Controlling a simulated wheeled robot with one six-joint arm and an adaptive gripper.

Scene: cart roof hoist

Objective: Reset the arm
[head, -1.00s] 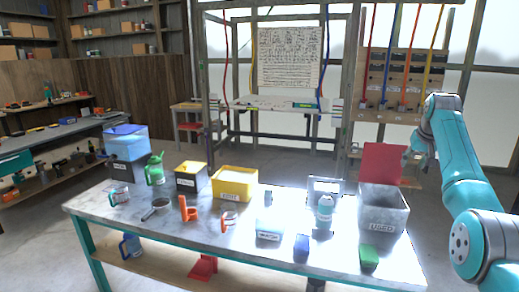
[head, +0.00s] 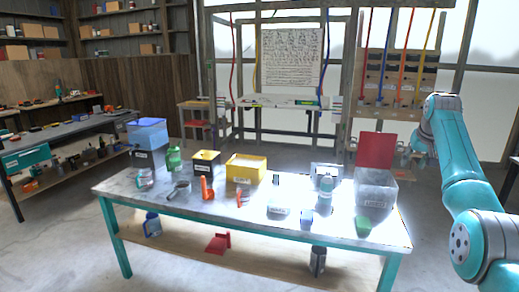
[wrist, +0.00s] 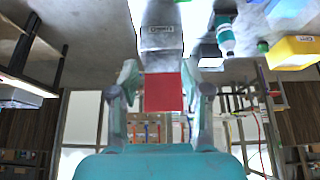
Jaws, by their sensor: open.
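My arm reaches in from the right edge of the head view, bent at the elbow, with my gripper (head: 408,159) small and partly hidden near the red lid. In the wrist view, which is upside down, my gripper (wrist: 165,85) has its two fingers wide apart with nothing held between them. The red lid (wrist: 163,93) shows beyond the gap, attached to a grey labelled bin (wrist: 160,40). The bin (head: 376,190) stands at the right end of the table, with its red lid (head: 375,150) raised at the back.
The table (head: 140,197) carries a yellow bin (head: 246,168), a green can (head: 175,160), a teal bottle (head: 325,190) and an orange tool (head: 207,188). A blue jug (head: 152,225) and a red object (head: 218,243) sit below. Open floor lies in front.

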